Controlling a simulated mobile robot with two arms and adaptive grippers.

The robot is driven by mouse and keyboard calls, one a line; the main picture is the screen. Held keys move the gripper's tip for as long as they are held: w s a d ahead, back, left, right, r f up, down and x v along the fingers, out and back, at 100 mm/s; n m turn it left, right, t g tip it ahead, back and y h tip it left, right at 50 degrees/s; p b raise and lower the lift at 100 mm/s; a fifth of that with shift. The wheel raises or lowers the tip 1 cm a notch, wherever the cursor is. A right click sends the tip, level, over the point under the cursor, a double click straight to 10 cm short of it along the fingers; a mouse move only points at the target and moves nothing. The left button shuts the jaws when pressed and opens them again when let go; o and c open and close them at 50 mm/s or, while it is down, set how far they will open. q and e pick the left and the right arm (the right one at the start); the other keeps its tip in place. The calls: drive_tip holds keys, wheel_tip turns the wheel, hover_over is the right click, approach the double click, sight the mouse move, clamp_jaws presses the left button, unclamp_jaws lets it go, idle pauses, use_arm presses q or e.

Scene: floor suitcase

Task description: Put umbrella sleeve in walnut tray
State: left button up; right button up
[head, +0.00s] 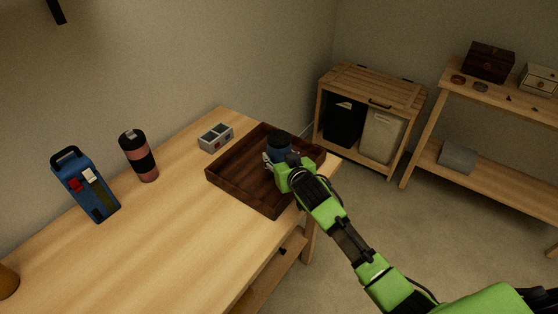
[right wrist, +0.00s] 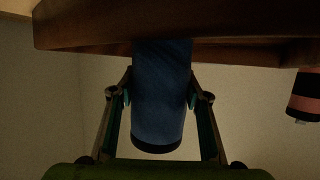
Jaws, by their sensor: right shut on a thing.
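The umbrella sleeve (head: 279,146) is a dark blue cylinder with a dark end. My right gripper (head: 280,160) is shut on it, with one finger on each side in the right wrist view. The walnut tray (head: 238,195) is a dark square tray at the table's far right end. In the head view the sleeve appears upright over the right part of the tray. In the right wrist view the sleeve (right wrist: 160,100) overlaps the tray's wall (right wrist: 90,35). I cannot tell whether its lower end touches the tray floor. My left gripper is out of view.
A small grey divided box (head: 215,138) stands just left of the tray. A pink and black tumbler (head: 139,156) and a blue carrier with a handle (head: 86,185) stand along the wall. The table's front middle (head: 180,245) is clear.

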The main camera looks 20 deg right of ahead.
drive_tip(key=shift+f, duration=0.85)
drive_tip(key=o, duration=1.1)
drive_tip(key=v, duration=1.2)
